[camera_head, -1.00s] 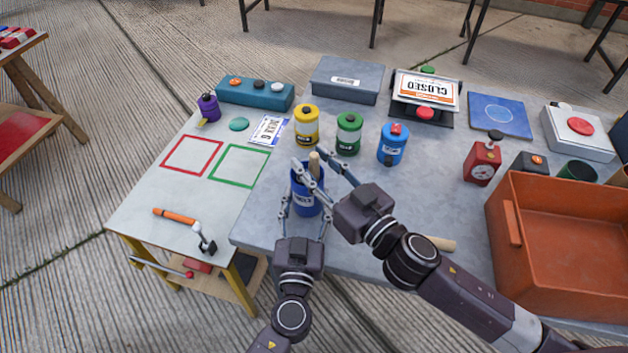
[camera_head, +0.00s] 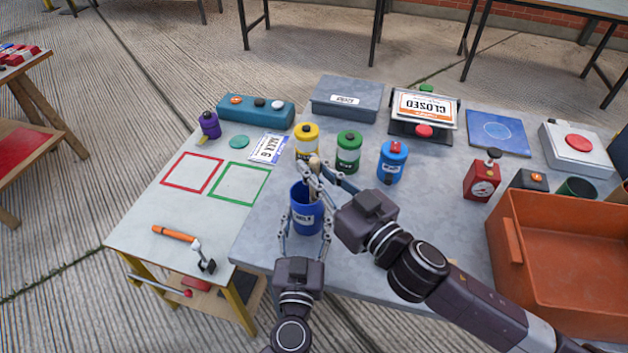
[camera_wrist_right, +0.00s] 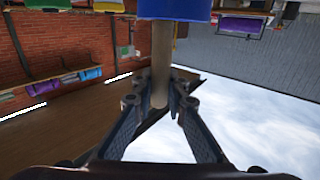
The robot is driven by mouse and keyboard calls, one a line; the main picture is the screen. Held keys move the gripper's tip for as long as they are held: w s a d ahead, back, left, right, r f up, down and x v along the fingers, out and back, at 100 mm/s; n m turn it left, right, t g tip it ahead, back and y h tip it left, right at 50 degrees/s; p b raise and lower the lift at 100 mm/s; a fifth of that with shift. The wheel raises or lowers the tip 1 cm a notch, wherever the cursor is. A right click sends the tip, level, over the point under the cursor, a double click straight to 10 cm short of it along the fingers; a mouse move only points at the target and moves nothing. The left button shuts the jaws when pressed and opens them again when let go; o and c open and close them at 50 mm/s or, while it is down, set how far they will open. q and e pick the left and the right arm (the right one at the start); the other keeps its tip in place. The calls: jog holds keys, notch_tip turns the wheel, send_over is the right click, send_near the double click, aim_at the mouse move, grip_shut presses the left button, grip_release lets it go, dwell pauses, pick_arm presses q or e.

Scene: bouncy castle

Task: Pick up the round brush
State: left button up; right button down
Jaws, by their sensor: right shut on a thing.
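A wooden handle (camera_head: 315,163) sticks up out of a dark blue cup (camera_head: 307,222) on the grey table. The cup hides its lower end, so I cannot see a round brush head. My right gripper (camera_head: 317,179) is shut on this handle above the cup's rim. In the right wrist view the handle (camera_wrist_right: 161,55) runs between the closed fingertips (camera_wrist_right: 158,97), with the blue cup (camera_wrist_right: 180,10) at the top edge. My left gripper (camera_head: 305,236) has one finger on each side of the cup; I cannot tell whether they press on it.
Yellow (camera_head: 307,141), green (camera_head: 349,152) and blue (camera_head: 392,162) canisters stand just behind the cup.

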pick_arm(q)
jog(key=o, duration=1.5)
pick_arm(e)
notch_tip(320, 180, up, 14)
jog(key=shift+r, duration=0.2)
pick_arm(q)
jog(key=shift+s, duration=0.1)
